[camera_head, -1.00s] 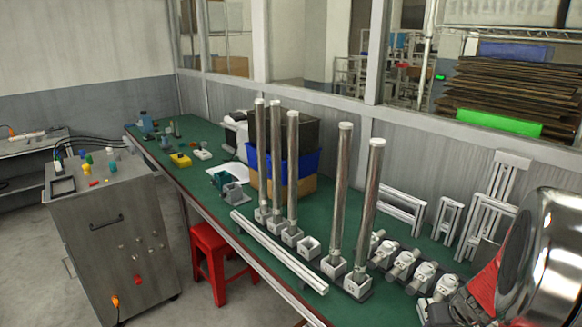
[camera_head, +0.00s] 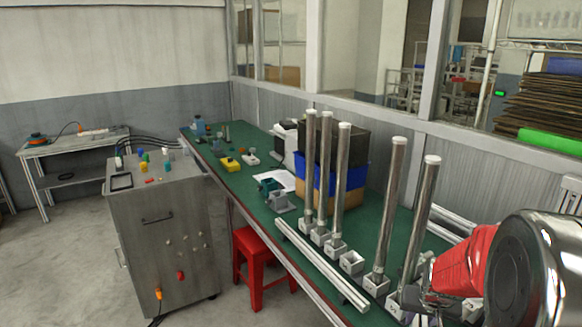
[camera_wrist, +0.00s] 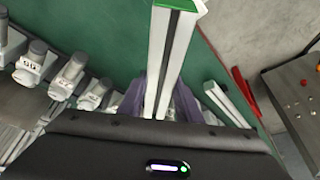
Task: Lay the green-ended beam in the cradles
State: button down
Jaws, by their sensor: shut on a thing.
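The green-ended beam (camera_wrist: 172,60) is a pale slotted bar with a green end cap, seen in the wrist view. It runs up the picture from my gripper (camera_wrist: 160,88), whose purplish fingers are shut on it from both sides. Its near part is hidden by the gripper body. In the head view my wrist at the right hides the gripper, and the held beam cannot be made out. A grey block (camera_head: 280,203) and a teal block (camera_head: 267,186) stand on the green bench; I cannot tell whether these are the cradles.
Several tall metal tubes stand upright in square sockets, including one tube (camera_head: 418,225) close to my arm. A plain pale bar (camera_head: 320,263) lies along the bench's front edge. A red stool (camera_head: 258,262) and a grey cabinet (camera_head: 165,235) stand before the bench (camera_head: 228,140).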

jog(key=w+a+n+y, duration=0.1)
jog(key=w+a+n, duration=0.1)
jog(key=a, duration=0.8)
jog(key=w+a+r+n, duration=0.1)
jog(key=w+a, duration=0.3)
jog(key=a, duration=0.7)
jog(key=shift+a+r+n+t+y, duration=0.2)
jog(key=shift+r+n+t+y, duration=0.15)
jog(key=shift+n, duration=0.55)
jog(key=w+r+m, duration=0.1)
jog(key=w+r, duration=0.2)
jog(key=r, duration=0.5)
jog(key=w+r+m+h, duration=0.1)
jog(key=w+r, duration=0.3)
jog(key=r, duration=0.4)
jog(key=shift+w+m, duration=0.25)
jog(key=shift+m, duration=0.45)
